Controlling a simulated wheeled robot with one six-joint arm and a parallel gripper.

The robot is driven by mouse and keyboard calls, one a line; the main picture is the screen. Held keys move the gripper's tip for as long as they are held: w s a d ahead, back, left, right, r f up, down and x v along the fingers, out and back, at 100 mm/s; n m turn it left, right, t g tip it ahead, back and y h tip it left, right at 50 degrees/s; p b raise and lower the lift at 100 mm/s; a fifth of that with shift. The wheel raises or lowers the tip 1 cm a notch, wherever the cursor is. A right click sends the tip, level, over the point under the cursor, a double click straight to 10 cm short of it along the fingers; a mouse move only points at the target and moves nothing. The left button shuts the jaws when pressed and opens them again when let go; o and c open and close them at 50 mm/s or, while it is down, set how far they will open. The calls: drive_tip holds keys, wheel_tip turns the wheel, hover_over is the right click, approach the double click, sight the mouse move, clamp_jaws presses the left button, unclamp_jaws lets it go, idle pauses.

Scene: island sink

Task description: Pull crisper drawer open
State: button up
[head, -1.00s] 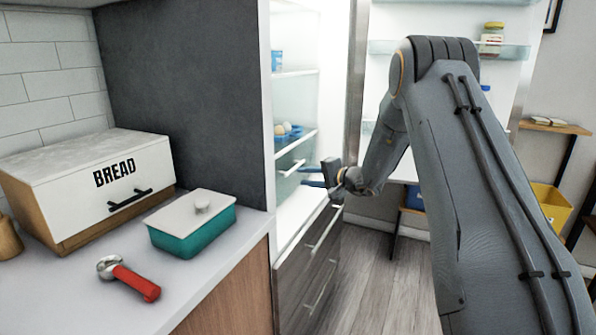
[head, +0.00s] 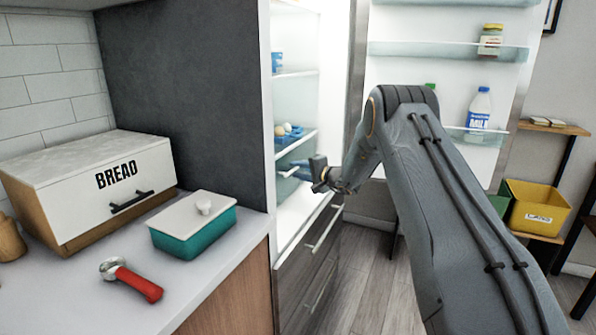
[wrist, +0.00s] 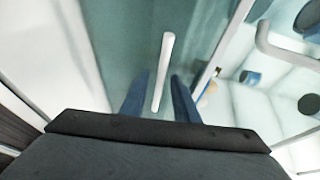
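The crisper drawer (head: 286,186) is a translucent teal front low inside the open fridge. In the wrist view its teal panel (wrist: 120,45) fills the area ahead, with a slim white bar handle (wrist: 166,50). My gripper (wrist: 160,78) has its two blue fingers apart, one on each side of the handle's near end. A gap shows between the fingers and the bar, so it is not gripped. In the head view my gripper (head: 291,168) reaches in at the drawer front. How deep the fingertips are relative to the bar is hard to tell.
A fridge shelf with eggs (head: 288,131) sits just above. The open fridge door (head: 430,22) holds a milk bottle (head: 479,108) behind my arm. Lower freezer drawers (head: 310,262) have bar handles. A counter with a bread box (head: 110,182) is at left.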

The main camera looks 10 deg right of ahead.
clamp_jaws()
drive_tip(key=shift+d, duration=0.1)
